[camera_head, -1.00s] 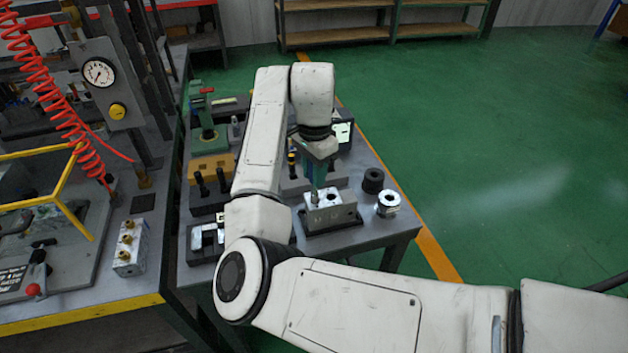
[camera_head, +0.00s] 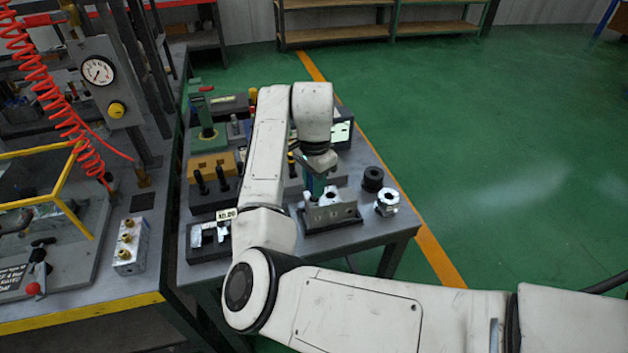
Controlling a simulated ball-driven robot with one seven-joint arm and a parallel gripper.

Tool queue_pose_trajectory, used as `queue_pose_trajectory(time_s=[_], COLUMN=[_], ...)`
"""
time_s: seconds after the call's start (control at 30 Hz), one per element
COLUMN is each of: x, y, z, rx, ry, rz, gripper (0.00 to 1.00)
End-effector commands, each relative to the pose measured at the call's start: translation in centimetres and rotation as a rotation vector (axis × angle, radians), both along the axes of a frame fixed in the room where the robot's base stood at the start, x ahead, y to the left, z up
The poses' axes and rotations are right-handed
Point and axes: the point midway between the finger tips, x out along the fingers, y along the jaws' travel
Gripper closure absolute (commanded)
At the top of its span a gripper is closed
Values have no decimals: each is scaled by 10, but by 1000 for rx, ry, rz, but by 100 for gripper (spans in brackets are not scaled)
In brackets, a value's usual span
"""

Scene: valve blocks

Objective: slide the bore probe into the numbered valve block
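A grey metal valve block (camera_head: 330,214) stands on the small table, with a dark bore opening in its top right of my gripper. Markings on its front are too small to read. My gripper (camera_head: 317,188) points down at the left part of the block's top. Teal fingers show below my white wrist, close above or touching the block. I cannot make out the bore probe; it may be hidden between the fingers or inside the block. Whether the fingers are open or shut is too small to tell.
A black ring (camera_head: 373,179) and a silver hex fitting (camera_head: 387,202) stand right of the block. A black gauge holder (camera_head: 209,236) with a small label is at the left. A yellow block (camera_head: 211,166) and a green press (camera_head: 206,133) stand behind. The table's right edge is close.

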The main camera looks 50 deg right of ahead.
Motion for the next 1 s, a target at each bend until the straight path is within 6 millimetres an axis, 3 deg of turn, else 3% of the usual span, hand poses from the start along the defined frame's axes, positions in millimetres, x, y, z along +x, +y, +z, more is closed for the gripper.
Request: queue_pose_trajectory(time_s=[0.27,0.57,0.77,1.0], x=[0,0,1,1], y=[0,0,-1,0], z=[0,4,29,82], rx=[0,0,-2,0], ry=[0,-1,-5,-5], rz=[0,0,-2,-2], gripper=[48,48,48,48])
